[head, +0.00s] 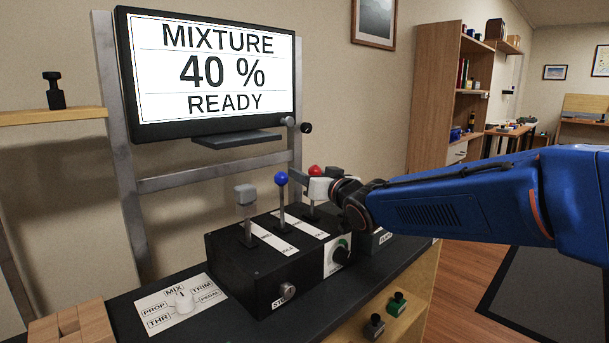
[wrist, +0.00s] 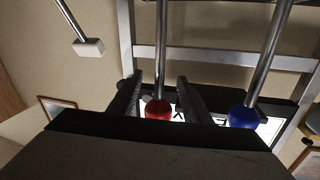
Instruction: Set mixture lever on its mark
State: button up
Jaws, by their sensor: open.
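The mixture lever is probably the rod with the red knob (head: 315,171) on the black console (head: 225,255); its scale is mostly hidden. In the wrist view my gripper (wrist: 159,90) is open, with one finger on each side of the red knob (wrist: 158,110). I cannot tell whether either finger touches it. In the head view my gripper (head: 343,190) is at the console's right end, its fingers mostly hidden. The screen (head: 210,72) reads MIXTURE, 40 %, READY.
A blue-knobbed lever (head: 281,178) and a grey-knobbed lever (head: 245,194) stand left of the red knob. A white-knobbed lever (head: 319,188) stands close to my gripper. A selector dial (head: 183,298) lies at front left. The metal frame (head: 215,172) rises behind.

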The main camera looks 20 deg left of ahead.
aim_at(318, 173)
jog(key=v, duration=1.6)
jog(key=shift+s, duration=0.2)
jog(key=shift+c, duration=0.2)
jog(key=shift+s+d+m, duration=0.1)
jog(key=shift+d+m, duration=0.1)
jog(key=shift+m, duration=0.1)
jog(key=c, duration=1.1)
jog(key=m, duration=0.1)
jog(key=s+d+m, duration=0.1)
jog(key=m, duration=0.3)
jog(key=shift+s+d+r, duration=0.1)
jog(key=shift+s+d, duration=0.05)
jog(key=shift+d, duration=0.1)
grip_shut()
jog(key=s+d+m+t, duration=0.1)
jog(key=s+d+m, duration=0.2)
jog(key=m, duration=0.9)
jog(key=x, duration=1.4)
jog(key=shift+w+d+r, duration=0.15)
jog(key=shift+d+r, duration=0.05)
